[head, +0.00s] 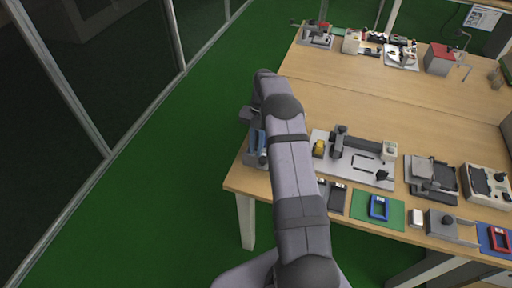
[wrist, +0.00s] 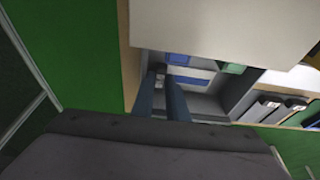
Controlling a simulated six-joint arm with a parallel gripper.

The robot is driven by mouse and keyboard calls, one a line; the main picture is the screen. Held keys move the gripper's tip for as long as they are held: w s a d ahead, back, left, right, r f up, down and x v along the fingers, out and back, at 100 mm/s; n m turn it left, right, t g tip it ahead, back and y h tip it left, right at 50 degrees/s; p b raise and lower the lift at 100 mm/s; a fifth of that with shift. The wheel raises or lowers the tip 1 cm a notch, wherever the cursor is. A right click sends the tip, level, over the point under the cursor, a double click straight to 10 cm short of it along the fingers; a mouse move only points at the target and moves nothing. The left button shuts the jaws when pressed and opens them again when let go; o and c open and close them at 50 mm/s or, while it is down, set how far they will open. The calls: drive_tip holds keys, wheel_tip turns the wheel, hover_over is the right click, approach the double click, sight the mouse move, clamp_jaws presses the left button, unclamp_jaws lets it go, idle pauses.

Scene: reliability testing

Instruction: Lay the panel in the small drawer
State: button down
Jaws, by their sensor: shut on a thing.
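In the wrist view, my gripper (wrist: 162,82) reaches down with two dark blue fingers into an open grey drawer (wrist: 210,106). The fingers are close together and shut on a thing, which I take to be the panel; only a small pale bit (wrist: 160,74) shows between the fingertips. Blue pieces (wrist: 178,59), a white and blue strip and a green piece (wrist: 232,69) show in the drawer. In the head view, the drawer unit (head: 254,158) stands at the table's left edge, partly behind my arm. The fingertips and the panel cannot be made out there.
A large off-white surface (wrist: 215,25) overhangs the drawer in the wrist view. Dark flat devices (head: 337,197) lie to the right of the drawer. A grey fixture plate (head: 352,172) and a green mat with a blue frame (head: 379,207) lie further right.

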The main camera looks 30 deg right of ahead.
drive_tip(key=c, duration=1.7)
unclamp_jaws()
drive_tip(key=shift+o, duration=0.2)
drive_tip(key=shift+w, duration=0.1)
drive_tip(key=shift+r, duration=0.2)
drive_tip(key=shift+w+r+p, duration=0.2)
drive_tip(key=shift+r+p, duration=0.2)
drive_tip(key=shift+r, duration=0.25)
drive_tip(key=shift+r+p, duration=0.95)
drive_tip(key=shift+r, duration=0.7)
drive_tip(key=shift+s+a+r, duration=0.1)
drive_tip(key=shift+s+r, duration=0.05)
drive_tip(key=shift+r, duration=0.25)
drive_tip(key=shift+s+r+p, duration=0.1)
drive_tip(key=shift+r+p, duration=0.05)
drive_tip(key=shift+p, duration=0.25)
